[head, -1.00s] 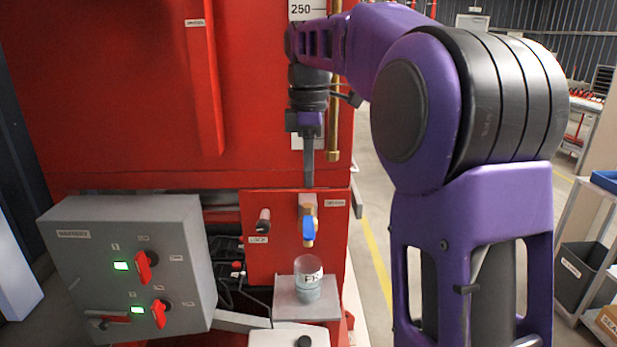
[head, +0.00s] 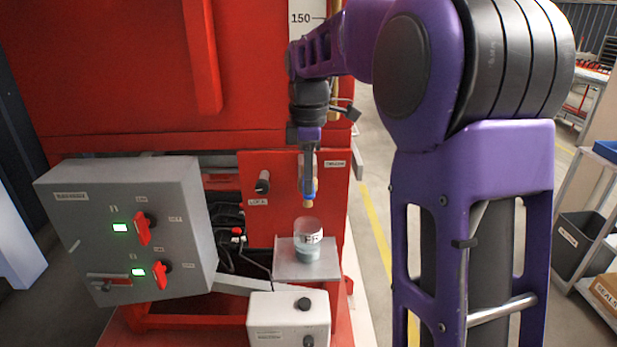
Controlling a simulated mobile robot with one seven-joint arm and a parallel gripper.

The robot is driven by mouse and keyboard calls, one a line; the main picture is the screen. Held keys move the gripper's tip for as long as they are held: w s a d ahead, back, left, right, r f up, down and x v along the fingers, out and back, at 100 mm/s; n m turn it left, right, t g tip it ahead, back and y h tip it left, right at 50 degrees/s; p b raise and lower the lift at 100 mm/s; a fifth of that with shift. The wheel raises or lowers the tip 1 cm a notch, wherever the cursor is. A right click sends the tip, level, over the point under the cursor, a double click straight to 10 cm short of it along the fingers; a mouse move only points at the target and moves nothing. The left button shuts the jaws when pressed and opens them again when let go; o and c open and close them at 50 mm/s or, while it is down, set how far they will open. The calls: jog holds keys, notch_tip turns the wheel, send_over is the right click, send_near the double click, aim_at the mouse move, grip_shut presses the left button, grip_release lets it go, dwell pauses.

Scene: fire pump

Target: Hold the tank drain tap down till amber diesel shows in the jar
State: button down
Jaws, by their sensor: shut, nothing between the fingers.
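The drain tap (head: 309,200) is a brass fitting on the red panel. My gripper (head: 308,178) is shut and empty, pointing down right at the tap and covering most of it. Only a sliver of the blue lever shows, so its position is hard to tell. I cannot tell whether the fingers touch the lever. The clear jar (head: 308,240) stands upright on a small grey shelf (head: 290,268) below the tap. Its lower part looks pale blue-grey; no amber shows in it.
A grey battery box (head: 75,225) with red switches and green lights is at the left. A small white box (head: 270,318) with black knobs sits below the shelf. A lock pin (head: 263,182) is left of the tap. The red tank (head: 110,70) rises behind.

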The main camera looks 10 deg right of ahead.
jog(key=shift+f+b, duration=0.2)
jog(key=shift+b, duration=0.15)
jog(key=t+b, duration=0.1)
jog(key=b, duration=0.1)
jog(key=f+t+b, duration=0.1)
jog(key=b, duration=0.1)
jog(key=shift+s+f, duration=0.3)
jog(key=shift+s+a+f+t+h+b, duration=0.15)
jog(key=shift+f+t+h+b, duration=0.15)
jog(key=shift+t+b, duration=0.4)
jog(key=shift+f, duration=0.2)
jog(key=shift+r, duration=0.1)
